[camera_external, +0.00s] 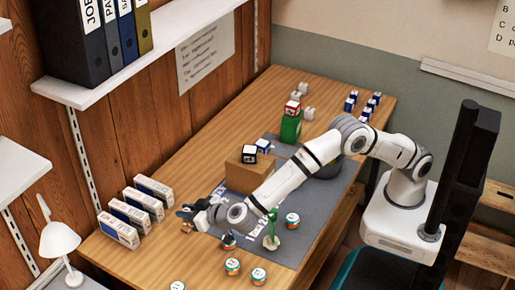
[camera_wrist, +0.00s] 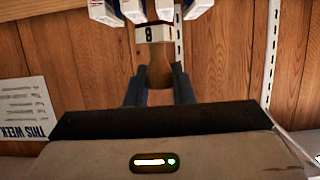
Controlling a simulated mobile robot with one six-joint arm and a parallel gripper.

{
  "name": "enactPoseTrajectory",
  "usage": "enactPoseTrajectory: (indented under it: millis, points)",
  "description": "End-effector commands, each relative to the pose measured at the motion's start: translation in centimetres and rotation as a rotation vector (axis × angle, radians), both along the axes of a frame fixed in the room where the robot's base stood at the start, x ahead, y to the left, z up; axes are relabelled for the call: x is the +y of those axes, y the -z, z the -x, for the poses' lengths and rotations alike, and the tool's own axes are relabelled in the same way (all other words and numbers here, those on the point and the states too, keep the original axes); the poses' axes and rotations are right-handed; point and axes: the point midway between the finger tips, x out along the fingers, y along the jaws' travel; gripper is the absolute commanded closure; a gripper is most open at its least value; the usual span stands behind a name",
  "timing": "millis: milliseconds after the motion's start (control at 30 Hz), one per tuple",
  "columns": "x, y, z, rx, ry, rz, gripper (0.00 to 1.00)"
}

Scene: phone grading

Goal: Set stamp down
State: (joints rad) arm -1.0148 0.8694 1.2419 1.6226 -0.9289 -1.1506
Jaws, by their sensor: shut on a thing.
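My gripper (camera_external: 187,212) is low over the left end of the desk, close to the row of white boxes. In the wrist view its dark fingers (camera_wrist: 159,88) are closed on the brown handle of the stamp (camera_wrist: 159,72). The stamp's far end is a white block marked "B" with a dark band. In the external view only a small brownish part of the stamp (camera_external: 188,227) seems to show by the fingers. I cannot tell whether the stamp touches the desk.
Several white boxes (camera_external: 119,229) stand left of my gripper. A grey mat (camera_external: 318,215) carries a cardboard box (camera_external: 236,178) with a black-and-white block (camera_external: 249,154) on top. Several small round tins (camera_external: 232,266) and a green stand (camera_external: 271,241) are near my arm. A lamp (camera_external: 60,240) stands front left.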

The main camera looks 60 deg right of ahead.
Motion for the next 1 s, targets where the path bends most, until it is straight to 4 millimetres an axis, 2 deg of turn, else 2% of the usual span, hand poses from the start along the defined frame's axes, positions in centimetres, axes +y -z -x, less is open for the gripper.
enactPoseTrajectory:
  millis: [33, 100, 300, 533, 767, 1000]
  points:
    - [1.5, 0.8, 1.4, 0.0, -0.005, 0.002, 1.0]
    - [2.7, 1.6, 2.9, 0.0, -0.004, 0.002, 1.0]
    - [4.4, 3.3, 5.0, 0.0, -0.001, 0.002, 1.0]
    - [4.4, 7.6, 5.2, 0.001, 0.0, 0.003, 1.0]
    - [4.4, 9.6, 5.1, -0.001, 0.0, 0.001, 1.0]
    - [4.4, 12.7, 5.1, -0.001, -0.001, 0.001, 1.0]
